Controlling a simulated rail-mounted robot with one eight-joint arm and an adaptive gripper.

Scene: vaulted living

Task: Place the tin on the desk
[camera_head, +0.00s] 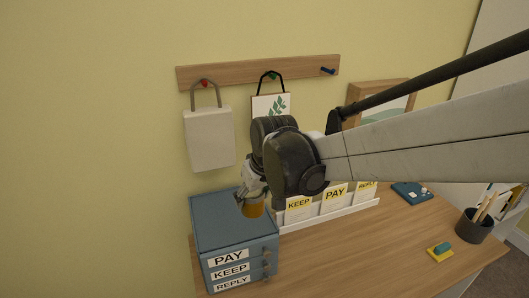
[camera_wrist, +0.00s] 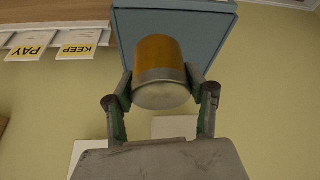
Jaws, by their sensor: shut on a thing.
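The tin (camera_head: 254,209) is orange-yellow with a grey metal end. My gripper (camera_head: 251,197) is shut on it, at the top of the blue drawer unit (camera_head: 213,211). In the wrist view the tin (camera_wrist: 158,58) sits between the two fingers of my gripper (camera_wrist: 165,88), its metal end towards the camera. I cannot tell whether the tin touches the unit's top. The wooden desk (camera_head: 345,250) carries the drawer unit at its left end. My arm hides part of the desk's back.
A white sorter (camera_head: 330,213) with KEEP, PAY and REPLY cards stands right of the unit. A pen cup (camera_head: 473,226), a yellow-and-teal item (camera_head: 440,250) and a blue item (camera_head: 411,192) are further right. The front-middle desk is clear. Bags hang from a peg rail (camera_head: 240,74).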

